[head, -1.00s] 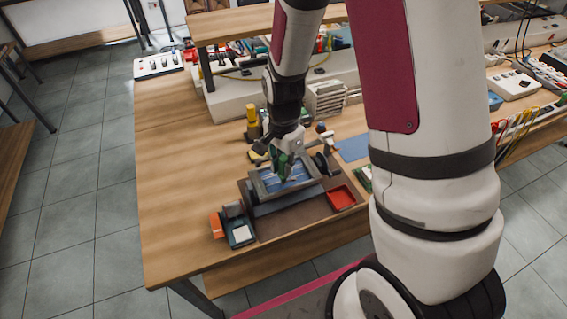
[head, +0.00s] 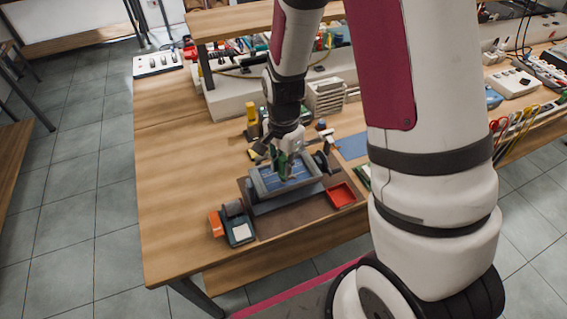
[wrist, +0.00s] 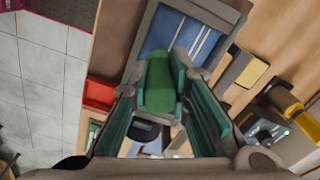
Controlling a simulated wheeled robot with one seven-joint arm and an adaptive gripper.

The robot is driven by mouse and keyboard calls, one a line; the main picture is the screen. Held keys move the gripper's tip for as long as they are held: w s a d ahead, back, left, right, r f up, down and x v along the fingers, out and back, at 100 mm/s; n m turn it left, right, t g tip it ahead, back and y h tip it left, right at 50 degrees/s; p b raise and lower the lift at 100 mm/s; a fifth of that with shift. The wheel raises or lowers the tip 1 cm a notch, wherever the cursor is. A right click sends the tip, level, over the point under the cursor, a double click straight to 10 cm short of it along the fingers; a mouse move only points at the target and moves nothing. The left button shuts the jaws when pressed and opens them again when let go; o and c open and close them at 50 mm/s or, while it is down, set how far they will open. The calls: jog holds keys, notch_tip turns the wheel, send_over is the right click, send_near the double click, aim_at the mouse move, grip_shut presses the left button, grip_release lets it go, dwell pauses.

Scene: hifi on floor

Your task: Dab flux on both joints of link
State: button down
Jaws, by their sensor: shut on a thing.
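A blue panel with pale lines (head: 300,172) lies in a grey frame (head: 262,190) on a brown mat (head: 283,222); the link and its two joints cannot be told apart at this size. In the wrist view the panel (wrist: 190,42) and frame (wrist: 225,12) are just beyond my fingertips. My gripper (head: 285,172) is over the panel, pointing down, shut on a green object (wrist: 160,85) between its green-sided fingers. Its tip overlaps the panel's edge in the wrist view; I cannot tell whether it touches. Whether it is the flux applicator is unclear.
A red tray (head: 341,195) sits right of the frame. An orange and dark holder with a white pad (head: 240,232) stands at front left. A yellow-topped item (head: 251,112) stands behind. The table's left side (head: 170,190) is clear.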

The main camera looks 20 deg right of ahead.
aim_at(284, 158)
jog(key=shift+r, duration=0.1)
jog(key=shift+r+p, duration=1.2)
jog(key=shift+r, duration=1)
